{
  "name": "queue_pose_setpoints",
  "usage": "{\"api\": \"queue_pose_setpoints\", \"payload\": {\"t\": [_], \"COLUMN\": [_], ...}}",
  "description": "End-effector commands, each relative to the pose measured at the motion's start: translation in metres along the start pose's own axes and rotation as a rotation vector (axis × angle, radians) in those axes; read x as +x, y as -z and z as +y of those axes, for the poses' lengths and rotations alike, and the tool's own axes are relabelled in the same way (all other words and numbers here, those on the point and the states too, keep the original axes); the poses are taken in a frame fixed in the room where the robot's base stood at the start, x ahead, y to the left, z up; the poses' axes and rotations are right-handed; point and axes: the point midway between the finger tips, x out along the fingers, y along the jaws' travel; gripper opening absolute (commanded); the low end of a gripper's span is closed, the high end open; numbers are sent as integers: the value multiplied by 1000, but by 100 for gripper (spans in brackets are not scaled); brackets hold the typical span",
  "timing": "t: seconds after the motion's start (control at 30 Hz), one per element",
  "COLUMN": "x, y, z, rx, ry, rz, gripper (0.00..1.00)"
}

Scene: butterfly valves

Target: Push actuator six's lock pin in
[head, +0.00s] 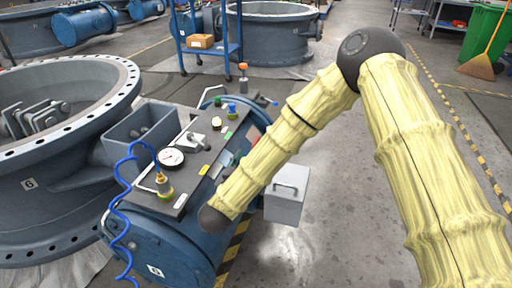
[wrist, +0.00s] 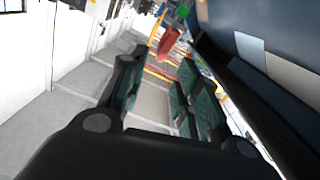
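Actuator six is the blue cylinder (head: 165,250) at lower left in the head view, with a plate marked 6 on its near end. Its dark top panel (head: 185,165) carries gauges and fittings. In the wrist view its blue side (wrist: 270,25) fills the upper right. My gripper (wrist: 155,90) shows in the wrist view with its green-padded fingers apart and nothing between them. In the head view my arm largely hides it, beside the actuator's right side. A red piece (wrist: 169,43) hangs beyond the fingertips; I cannot tell whether it belongs to the lock pin. I cannot make out the pin.
A large flanged valve body (head: 50,160) marked 6 stands left of the actuator. A coiled blue hose (head: 120,200) hangs at its near end. A grey box (head: 287,195) is close to the right of my forearm. A blue cart (head: 207,45) stands behind.

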Motion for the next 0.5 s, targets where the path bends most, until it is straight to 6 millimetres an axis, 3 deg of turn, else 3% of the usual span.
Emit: {"api": "queue_pose_setpoints", "payload": {"t": [0.5], "x": [78], "y": [-2], "z": [1], "rx": [1], "ry": [-1], "rz": [0], "gripper": [32]}}
